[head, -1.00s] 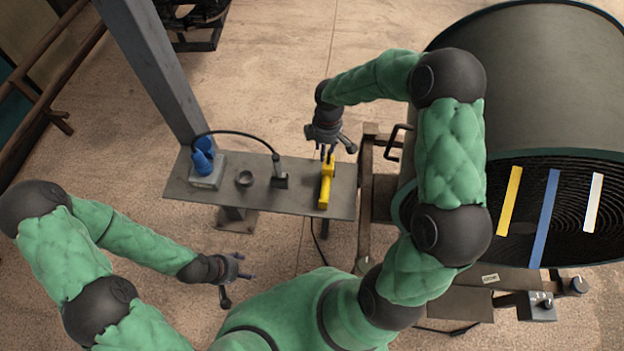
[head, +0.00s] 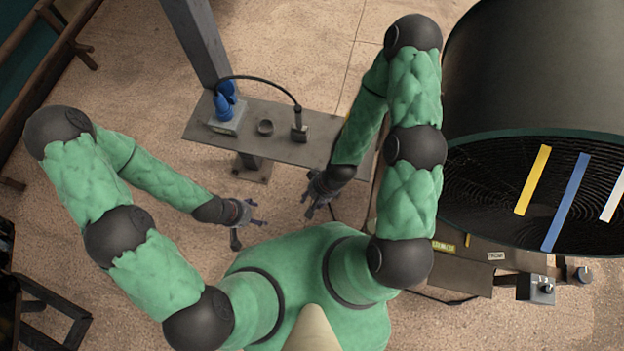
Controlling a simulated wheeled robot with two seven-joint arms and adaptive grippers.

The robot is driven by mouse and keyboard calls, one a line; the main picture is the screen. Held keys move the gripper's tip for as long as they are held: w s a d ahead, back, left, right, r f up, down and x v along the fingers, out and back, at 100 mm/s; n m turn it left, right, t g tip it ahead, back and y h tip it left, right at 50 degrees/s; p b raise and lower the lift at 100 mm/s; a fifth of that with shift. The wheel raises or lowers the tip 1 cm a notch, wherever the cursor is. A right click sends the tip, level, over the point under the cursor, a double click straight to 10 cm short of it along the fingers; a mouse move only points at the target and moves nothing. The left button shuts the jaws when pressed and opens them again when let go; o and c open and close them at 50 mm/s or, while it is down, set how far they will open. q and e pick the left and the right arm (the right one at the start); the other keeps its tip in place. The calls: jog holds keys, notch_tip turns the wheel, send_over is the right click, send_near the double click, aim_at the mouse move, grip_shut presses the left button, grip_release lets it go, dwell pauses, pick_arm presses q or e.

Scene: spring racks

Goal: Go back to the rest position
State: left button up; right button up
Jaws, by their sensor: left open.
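My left gripper (head: 256,212) is open and empty over the floor, in front of the table and close to my body. My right gripper (head: 307,205) hangs over the floor just off the table's front edge, to the right of the left one. No object shows in it, but its small, dark fingers do not show clearly how far apart they are. Only a thin sliver of the yellow tool (head: 346,119) shows beside my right forearm; the forearm covers that end of the table.
A large drum (head: 540,80) stands right of my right arm. Floor between the grippers is clear.

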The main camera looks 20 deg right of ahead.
notch_tip(320, 180, down, 18)
jog(key=b, duration=1.8)
jog(key=shift+f, duration=0.15)
